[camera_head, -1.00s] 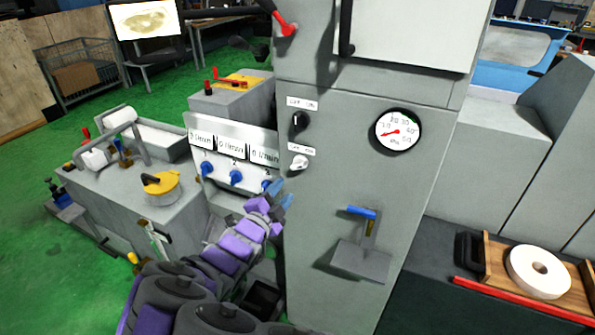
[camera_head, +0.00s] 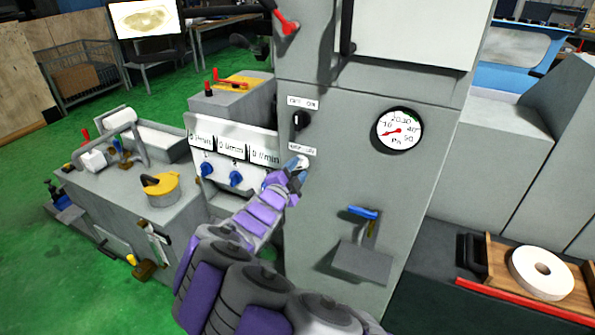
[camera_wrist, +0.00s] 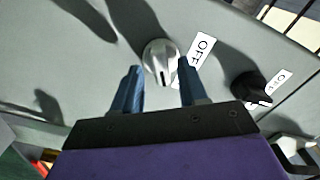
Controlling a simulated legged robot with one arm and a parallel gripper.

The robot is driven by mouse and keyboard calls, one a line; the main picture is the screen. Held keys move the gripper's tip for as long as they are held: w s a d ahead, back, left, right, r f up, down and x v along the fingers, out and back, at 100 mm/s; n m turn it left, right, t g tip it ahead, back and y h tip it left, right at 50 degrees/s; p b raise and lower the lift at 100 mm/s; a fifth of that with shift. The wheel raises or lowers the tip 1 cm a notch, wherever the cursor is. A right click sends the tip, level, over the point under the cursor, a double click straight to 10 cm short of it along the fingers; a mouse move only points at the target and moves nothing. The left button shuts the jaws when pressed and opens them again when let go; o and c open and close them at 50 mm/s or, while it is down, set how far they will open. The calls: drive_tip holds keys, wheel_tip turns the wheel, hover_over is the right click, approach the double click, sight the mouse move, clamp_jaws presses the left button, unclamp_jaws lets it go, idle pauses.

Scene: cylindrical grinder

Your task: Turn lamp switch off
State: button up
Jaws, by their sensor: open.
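A silver rotary switch (camera_wrist: 160,62) with a dark line on its face sits on the grey cabinet panel. In the wrist view it lies just beyond and between the tips of my gripper (camera_wrist: 160,85). My gripper is open, with one blue finger on each side of the knob; contact is not visible. In the head view my gripper (camera_head: 295,172) covers most of the silver switch. A black rotary switch (camera_head: 300,120) with an OFF/ON label sits above it.
A pressure gauge (camera_head: 399,130) and a blue-handled lever (camera_head: 362,213) are on the cabinet to the right. Several blue valve knobs (camera_head: 236,178) sit on the flow panel at left. A red-handled lever (camera_head: 286,22) is above.

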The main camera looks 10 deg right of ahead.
drive_tip(key=shift+w+a, duration=0.15)
drive_tip(key=shift+w, duration=0.1)
drive_tip(key=shift+d, duration=0.3)
drive_tip(key=c, duration=0.3)
drive_tip(key=shift+a+f, duration=0.1)
drive_tip(key=shift+a, duration=0.05)
clamp_jaws()
